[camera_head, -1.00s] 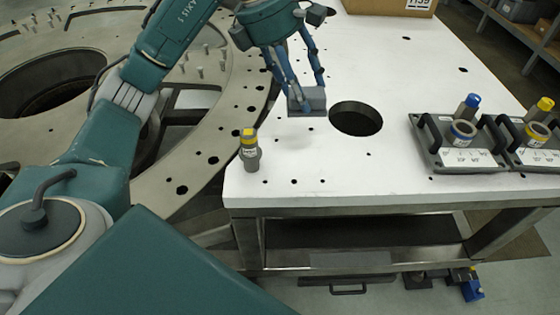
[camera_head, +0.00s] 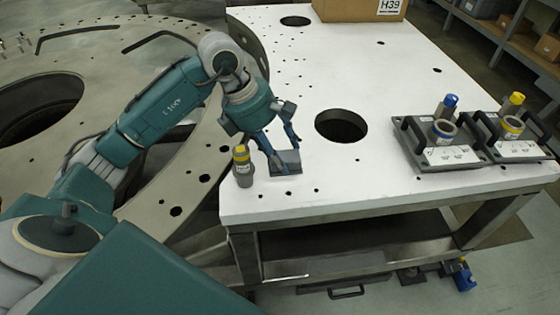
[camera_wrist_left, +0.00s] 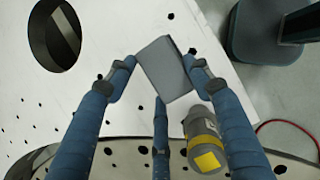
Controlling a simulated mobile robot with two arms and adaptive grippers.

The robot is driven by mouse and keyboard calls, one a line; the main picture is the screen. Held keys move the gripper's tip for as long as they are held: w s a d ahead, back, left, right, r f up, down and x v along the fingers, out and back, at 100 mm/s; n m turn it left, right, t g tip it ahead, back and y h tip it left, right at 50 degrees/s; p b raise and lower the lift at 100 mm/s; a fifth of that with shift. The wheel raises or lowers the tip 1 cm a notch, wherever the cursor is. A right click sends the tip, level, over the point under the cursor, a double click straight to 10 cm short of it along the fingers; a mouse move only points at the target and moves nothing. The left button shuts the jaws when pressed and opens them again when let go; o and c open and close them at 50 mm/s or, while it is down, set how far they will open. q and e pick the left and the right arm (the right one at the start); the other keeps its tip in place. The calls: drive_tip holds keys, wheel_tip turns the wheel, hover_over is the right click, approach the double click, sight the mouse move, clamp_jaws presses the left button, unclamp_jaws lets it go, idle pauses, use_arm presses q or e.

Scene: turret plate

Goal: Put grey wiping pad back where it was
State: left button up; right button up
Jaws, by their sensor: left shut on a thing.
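The grey wiping pad (camera_head: 287,161) is a small grey block near the front left of the white table top. It also shows in the left wrist view (camera_wrist_left: 163,68). My left gripper (camera_head: 278,152) is shut on the pad, with blue fingers on both sides of it. The pad is at or just above the table surface; I cannot tell whether it touches. A grey cylinder with a yellow cap (camera_head: 243,166) stands upright just left of the pad, and it shows beside the right finger in the wrist view (camera_wrist_left: 203,140). My right gripper is not in view.
The white table (camera_head: 390,80) has a large round hole (camera_head: 341,126) right of the pad. Two grey trays with black handles (camera_head: 438,146) (camera_head: 515,136) hold blue- and yellow-marked parts at the right. A cardboard box (camera_head: 358,10) stands at the back. The table's front edge is close.

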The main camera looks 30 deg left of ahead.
use_arm(q)
drive_tip(key=shift+f, duration=0.75)
wheel_tip(320, 180, down, 3)
drive_tip(key=shift+p, duration=0.4)
use_arm(e)
drive_tip(key=shift+w+d+r, duration=0.1)
drive_tip(key=shift+d+r, duration=0.15)
drive_tip(key=shift+r, duration=0.25)
use_arm(q)
drive_tip(key=shift+f, duration=0.2)
drive_tip(key=o, duration=1)
drive_tip(key=shift+o, duration=0.2)
use_arm(e)
drive_tip(key=shift+f, duration=0.15)
use_arm(q)
drive_tip(key=shift+r, duration=0.1)
